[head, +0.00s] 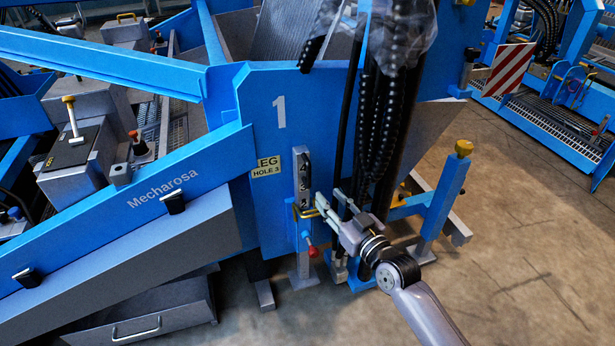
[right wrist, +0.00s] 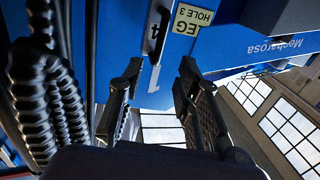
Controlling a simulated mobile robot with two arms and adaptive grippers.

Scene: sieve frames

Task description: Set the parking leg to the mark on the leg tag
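The yellow leg tag (head: 266,167) reads "LEG HOLE 3" on the blue machine frame; it also shows in the right wrist view (right wrist: 191,18). The grey parking leg (head: 303,262) stands upright right of the tag, with a dark numbered strip (head: 304,172) on its upper part. A yellow pin handle (head: 306,213) sits across the leg, and a red-knobbed lever (head: 311,250) is below it. My right gripper (head: 319,204) is open just right of the leg and handle; its spread fingers show in the right wrist view (right wrist: 157,70). I cannot tell whether they touch the handle. My left gripper is out of view.
Black hoses (head: 378,130) hang right of the leg, close to my right gripper. A blue post with a yellow knob (head: 443,195) stands further right. A grey drawer-like box (head: 150,312) lies low at left. Concrete floor (head: 530,240) is open at right.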

